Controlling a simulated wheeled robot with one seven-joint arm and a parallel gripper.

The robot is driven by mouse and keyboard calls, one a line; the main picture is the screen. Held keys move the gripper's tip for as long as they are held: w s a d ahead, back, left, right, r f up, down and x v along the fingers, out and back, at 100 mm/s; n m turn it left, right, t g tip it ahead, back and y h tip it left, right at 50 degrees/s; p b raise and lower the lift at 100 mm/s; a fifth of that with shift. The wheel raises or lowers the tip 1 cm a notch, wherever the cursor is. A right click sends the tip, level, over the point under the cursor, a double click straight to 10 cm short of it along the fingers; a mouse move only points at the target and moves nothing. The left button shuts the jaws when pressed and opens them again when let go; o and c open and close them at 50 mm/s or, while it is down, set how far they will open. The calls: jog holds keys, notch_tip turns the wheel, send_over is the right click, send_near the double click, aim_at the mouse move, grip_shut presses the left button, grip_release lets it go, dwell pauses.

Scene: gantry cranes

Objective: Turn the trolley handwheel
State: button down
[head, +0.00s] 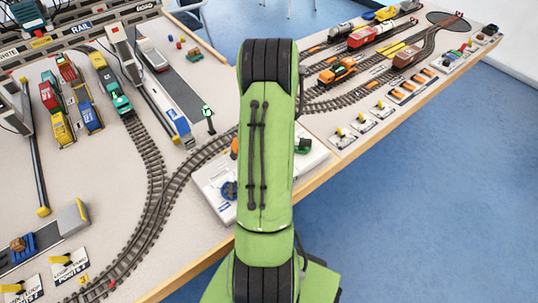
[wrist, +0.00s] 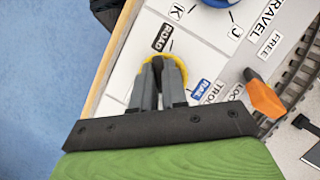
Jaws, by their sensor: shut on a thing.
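The trolley handwheel (wrist: 181,66) is a yellow round wheel on the white control panel, in the middle of the wrist view. Labels by it read "ROAD" (wrist: 162,37), "RAIL" (wrist: 199,91) and, partly hidden, "TRO…". My gripper (wrist: 158,65) is over the wheel with its grey fingers close together, shut on a part of it. The fingers hide the gripped part and much of the wheel's near side. In the head view my green arm hides the gripper and the yellow wheel.
A blue wheel (wrist: 215,2) marked J and K is beyond the handwheel; it shows in the head view (head: 229,190). An orange lever (wrist: 265,97) stands right, near "FREE" and "LOC…" labels. Rail track (wrist: 300,75) runs beyond it. The table's wooden edge (wrist: 112,58) is left.

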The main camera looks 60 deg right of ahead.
jog(key=shift+m, duration=0.5)
jog(key=c, duration=1.2)
grip_release()
jog(key=shift+o, duration=0.2)
jog(key=s+p+v, duration=0.1)
jog(key=p+v, duration=0.4)
jog(key=v, duration=1)
jog(key=shift+w+d+r+p, duration=0.2)
jog(key=shift+w+r+p, duration=0.05)
jog(key=shift+r+p, duration=0.1)
